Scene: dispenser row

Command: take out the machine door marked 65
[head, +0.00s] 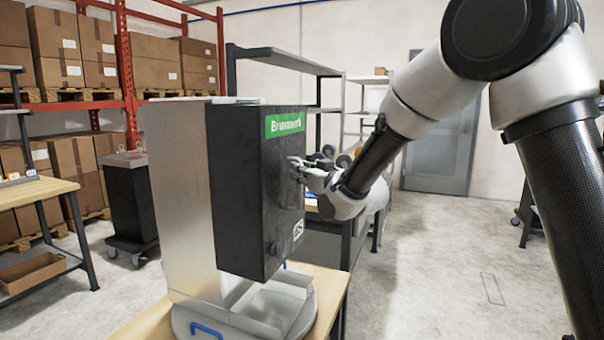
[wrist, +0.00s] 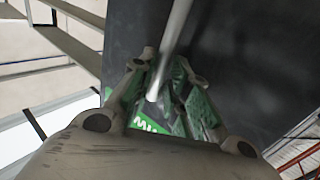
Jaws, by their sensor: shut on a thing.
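The machine door (head: 250,190) is a thick dark panel with a green name label at its top right. It stands upright against a pale metal housing (head: 180,190) in the head view. A small white tag (head: 298,229) low on its side face is too small to read surely. My gripper (head: 303,168) is at the door's right-hand face. In the wrist view my gripper (wrist: 165,90) is shut on a pale bar-like handle (wrist: 176,35) in front of the dark door surface (wrist: 235,60). I cannot tell whether the door is free of the housing.
The housing stands on a round grey plate (head: 190,325) with a blue handle, on a wooden-topped table (head: 335,285). Behind are a red rack of boxes (head: 130,60), grey shelves (head: 285,60) and a dark wheeled bin (head: 130,205). The floor to the right (head: 450,260) is clear.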

